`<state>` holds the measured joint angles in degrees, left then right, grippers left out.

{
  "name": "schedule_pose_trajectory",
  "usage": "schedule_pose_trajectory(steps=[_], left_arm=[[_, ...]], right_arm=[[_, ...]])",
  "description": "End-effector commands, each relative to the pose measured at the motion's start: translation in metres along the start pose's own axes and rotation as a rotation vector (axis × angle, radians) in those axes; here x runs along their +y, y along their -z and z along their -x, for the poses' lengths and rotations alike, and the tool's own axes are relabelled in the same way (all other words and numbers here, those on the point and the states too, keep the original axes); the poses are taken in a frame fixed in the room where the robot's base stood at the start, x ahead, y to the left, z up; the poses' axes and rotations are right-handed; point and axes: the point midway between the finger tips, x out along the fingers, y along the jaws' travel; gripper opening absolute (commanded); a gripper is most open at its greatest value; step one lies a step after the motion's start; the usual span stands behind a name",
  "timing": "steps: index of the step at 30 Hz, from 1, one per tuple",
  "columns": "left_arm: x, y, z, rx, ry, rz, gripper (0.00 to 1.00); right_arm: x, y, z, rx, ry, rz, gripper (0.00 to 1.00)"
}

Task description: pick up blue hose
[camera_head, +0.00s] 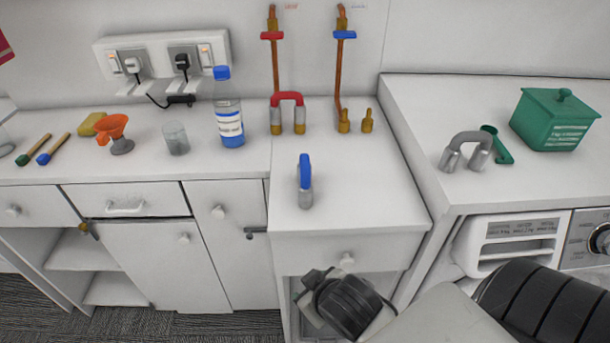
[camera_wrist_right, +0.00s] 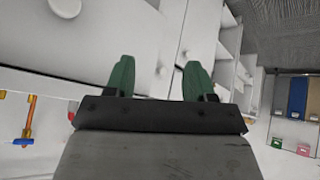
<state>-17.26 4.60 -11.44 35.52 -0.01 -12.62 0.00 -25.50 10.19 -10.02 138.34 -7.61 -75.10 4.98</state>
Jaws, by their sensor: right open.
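The blue hose (camera_head: 305,172) is a short bent piece with a blue top and a grey metal end. It stands on the white counter in front of the red hose (camera_head: 287,98) in the head view. My right gripper shows in the right wrist view (camera_wrist_right: 158,80), with two green fingers apart and nothing between them. The fingers are hidden there. My left gripper is in neither view.
A blue-capped bottle (camera_head: 229,115) and a glass beaker (camera_head: 176,138) stand left of the blue hose. Two brass fittings (camera_head: 367,121) rise behind it. A grey hose (camera_head: 467,148) and a green container (camera_head: 553,120) sit on the right counter. Counter around the blue hose is clear.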

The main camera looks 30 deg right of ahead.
Motion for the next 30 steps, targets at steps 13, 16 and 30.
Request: schedule_pose_trajectory(steps=[13,16,30], left_arm=[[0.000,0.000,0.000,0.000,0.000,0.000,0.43],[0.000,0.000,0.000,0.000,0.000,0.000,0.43],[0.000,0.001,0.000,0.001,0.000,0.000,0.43]], right_arm=[[0.005,0.212,0.032,0.957,-0.135,0.214,0.54],[-0.012,0.254,0.060,1.217,-0.106,0.350,0.54],[-0.097,0.287,0.108,1.750,0.374,1.485,0.54]])
